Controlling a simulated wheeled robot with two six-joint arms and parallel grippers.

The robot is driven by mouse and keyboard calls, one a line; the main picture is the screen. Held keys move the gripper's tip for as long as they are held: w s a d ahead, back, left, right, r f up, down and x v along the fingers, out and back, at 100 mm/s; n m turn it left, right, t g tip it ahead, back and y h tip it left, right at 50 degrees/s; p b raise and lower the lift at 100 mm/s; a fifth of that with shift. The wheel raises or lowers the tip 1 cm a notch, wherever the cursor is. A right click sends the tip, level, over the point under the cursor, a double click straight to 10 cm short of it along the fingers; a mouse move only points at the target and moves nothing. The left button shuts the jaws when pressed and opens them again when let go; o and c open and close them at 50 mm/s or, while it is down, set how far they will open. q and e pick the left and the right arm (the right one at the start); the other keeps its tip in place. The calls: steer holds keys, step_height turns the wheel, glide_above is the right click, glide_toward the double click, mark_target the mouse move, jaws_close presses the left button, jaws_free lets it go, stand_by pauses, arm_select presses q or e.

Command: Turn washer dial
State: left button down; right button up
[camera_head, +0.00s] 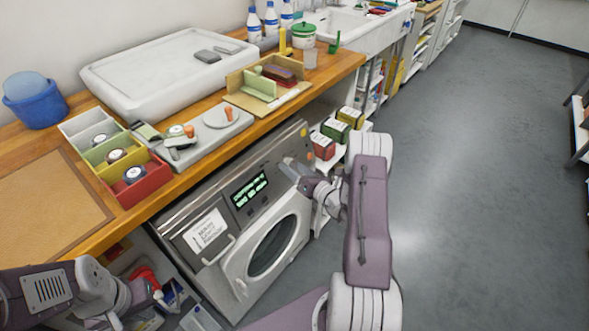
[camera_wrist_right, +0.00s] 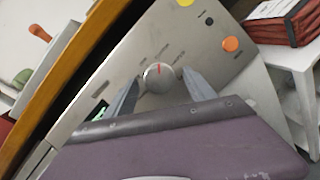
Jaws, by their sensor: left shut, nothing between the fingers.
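The washer (camera_head: 215,207) stands under the wooden counter, with a lit green display (camera_head: 249,189) and a round door (camera_head: 268,248) that looks closed. In the right wrist view, the silver dial (camera_wrist_right: 158,76) on its panel has a red mark near the top. My right gripper (camera_wrist_right: 162,88) is open, with one finger on each side of the dial and gaps visible between. In the head view my right gripper (camera_head: 287,166) is at the panel's right part and hides the dial. My left gripper (camera_head: 160,297) is shut and empty at the lower left, away from the dial.
Yellow (camera_wrist_right: 186,2) and orange (camera_wrist_right: 230,44) buttons sit on the panel near the dial. A white shelf (camera_wrist_right: 284,57) with several boxes stands right of the washer. The counter (camera_head: 212,142) above holds trays and bins. Floor at right (camera_head: 470,200) is clear.

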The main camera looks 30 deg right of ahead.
steer(key=s+d, duration=0.1)
steer(key=s, duration=0.8)
steer(key=shift+d+r+p, duration=0.3)
steer(key=shift+r+p, duration=0.05)
steer(key=shift+p, duration=0.05)
steer(key=shift+w, duration=0.1)
